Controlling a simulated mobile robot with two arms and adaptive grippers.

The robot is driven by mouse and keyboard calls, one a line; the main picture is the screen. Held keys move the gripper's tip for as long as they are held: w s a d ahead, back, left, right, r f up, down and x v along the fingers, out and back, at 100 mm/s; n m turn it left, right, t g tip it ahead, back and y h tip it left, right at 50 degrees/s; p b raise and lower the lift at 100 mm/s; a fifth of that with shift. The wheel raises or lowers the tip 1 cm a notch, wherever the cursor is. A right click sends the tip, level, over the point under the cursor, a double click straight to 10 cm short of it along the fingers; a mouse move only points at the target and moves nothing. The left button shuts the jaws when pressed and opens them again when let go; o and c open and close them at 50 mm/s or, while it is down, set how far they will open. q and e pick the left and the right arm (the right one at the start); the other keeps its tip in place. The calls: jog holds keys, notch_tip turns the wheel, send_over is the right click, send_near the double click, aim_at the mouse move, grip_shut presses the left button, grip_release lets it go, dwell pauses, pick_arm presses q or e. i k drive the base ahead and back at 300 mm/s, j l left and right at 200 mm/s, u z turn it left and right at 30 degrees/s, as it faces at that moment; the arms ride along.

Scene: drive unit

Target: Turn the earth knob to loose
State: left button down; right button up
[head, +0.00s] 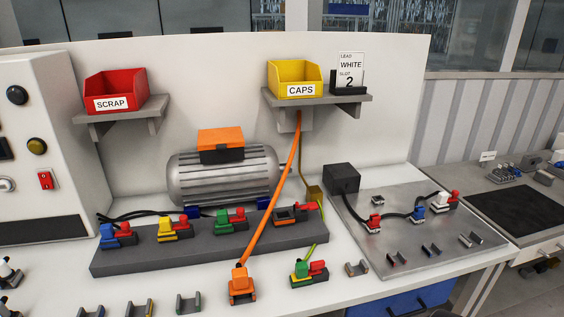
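A green and yellow clamp (301,270) with a red knob (318,267) lies on the bench front, right of centre. A green-yellow wire (312,249) rises behind it; this looks like the earth piece, but no label is readable. Behind it, a long dark grey block (210,246) carries blue (109,238), yellow (169,231) and green (225,222) units with red knobs, and an orange-and-dark unit (287,215) whose red part points right. I cannot tell whether any knob is tight or loose. Neither of my grippers is in view.
An orange unit (241,286) on an orange cable (279,190) lies at the front. A motor (222,178) stands behind the block. Red scrap (115,88) and yellow caps (294,77) bins sit on shelves. A metal plate (385,259) with clamps lies right.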

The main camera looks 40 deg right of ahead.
aim_at(315, 266)
jog(key=l+z, duration=0.1)
jog(key=z, duration=0.65)
jog(key=l+z, duration=0.15)
jog(key=z, duration=0.65)
jog(key=i+l, duration=0.05)
